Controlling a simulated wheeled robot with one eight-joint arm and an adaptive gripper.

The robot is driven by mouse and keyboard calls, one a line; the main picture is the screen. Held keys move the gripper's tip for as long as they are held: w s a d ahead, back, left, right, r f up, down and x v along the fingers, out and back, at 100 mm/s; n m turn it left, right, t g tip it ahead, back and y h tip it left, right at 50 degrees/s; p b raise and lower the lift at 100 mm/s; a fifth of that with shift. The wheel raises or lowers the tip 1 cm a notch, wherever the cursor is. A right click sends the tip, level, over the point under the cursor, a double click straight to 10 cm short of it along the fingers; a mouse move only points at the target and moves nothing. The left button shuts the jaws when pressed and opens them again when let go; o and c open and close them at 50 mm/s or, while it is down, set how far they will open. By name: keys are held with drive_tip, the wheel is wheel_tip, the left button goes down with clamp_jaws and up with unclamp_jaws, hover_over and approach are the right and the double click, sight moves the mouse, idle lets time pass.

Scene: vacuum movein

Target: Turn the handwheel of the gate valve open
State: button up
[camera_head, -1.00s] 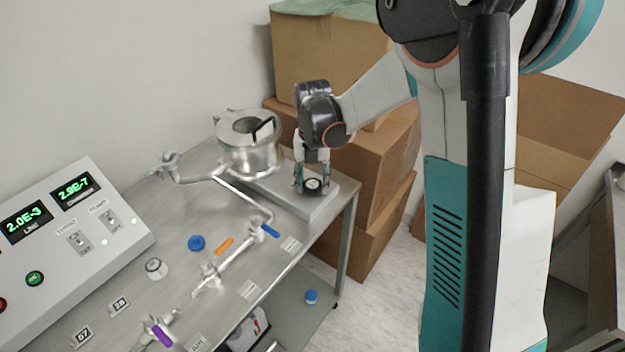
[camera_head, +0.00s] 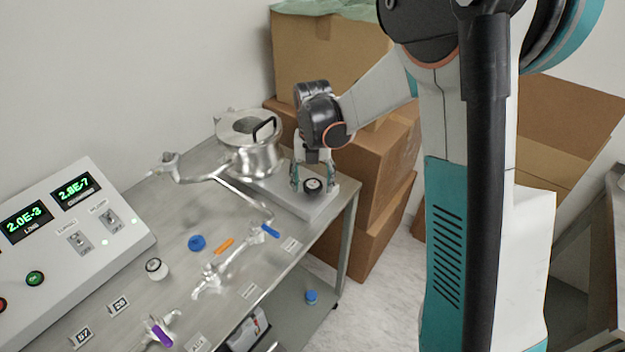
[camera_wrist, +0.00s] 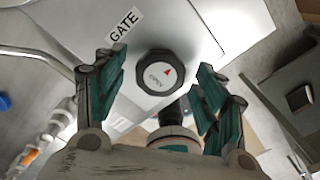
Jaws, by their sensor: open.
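The gate valve's handwheel is a round black knob (camera_wrist: 168,78) with a light face, a red arrow and the word OPEN, seen in the wrist view. A GATE label (camera_wrist: 124,25) is beside it on the grey valve box (camera_wrist: 215,20). In the head view the handwheel (camera_head: 313,186) sits on the low grey box (camera_head: 322,207) at the table's far right corner. My gripper (camera_wrist: 160,85) is open, with its teal-padded fingers on either side of the handwheel and visible gaps to both. It also shows above the handwheel in the head view (camera_head: 308,183).
A shiny metal chamber (camera_head: 250,160) stands just left of the box, with pipes running from it. A control panel (camera_head: 70,250) with green displays stands at the left. Cardboard boxes (camera_head: 375,160) are stacked behind the table (camera_head: 130,215).

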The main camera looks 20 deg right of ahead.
sight(313, 185)
wheel_tip(313, 185, up, 12)
idle(0.6)
drive_tip(key=s+r+m+t, duration=0.3)
drive_tip(key=s+m+t, duration=0.4)
drive_tip(key=s+m, duration=1.6)
drive_tip(key=m, duration=0.9)
drive_tip(key=shift+s+r, duration=0.2)
drive_tip(key=shift+s, duration=0.05)
